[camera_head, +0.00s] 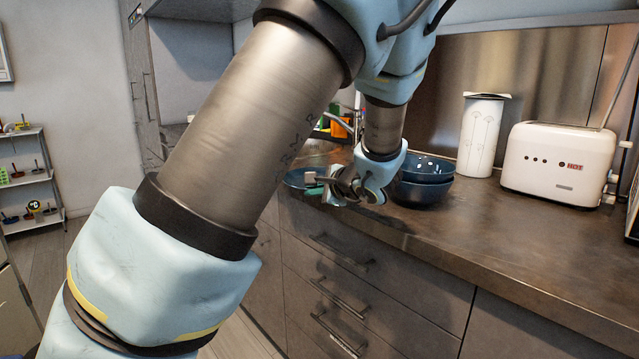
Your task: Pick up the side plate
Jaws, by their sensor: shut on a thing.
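A dark blue side plate (294,178) shows at the left end of the brown counter, near the sink. My gripper (314,184) comes in from the right and is shut on the plate's right edge. The fingers and wrist hide part of the plate. I cannot tell whether the plate touches the counter or is slightly above it.
Stacked dark blue bowls (424,183) stand close to the right of my wrist. A white canister (482,137) and a white toaster (557,162) stand farther right. The counter (470,222) is clear in front of them. Drawers (340,262) with handles lie below.

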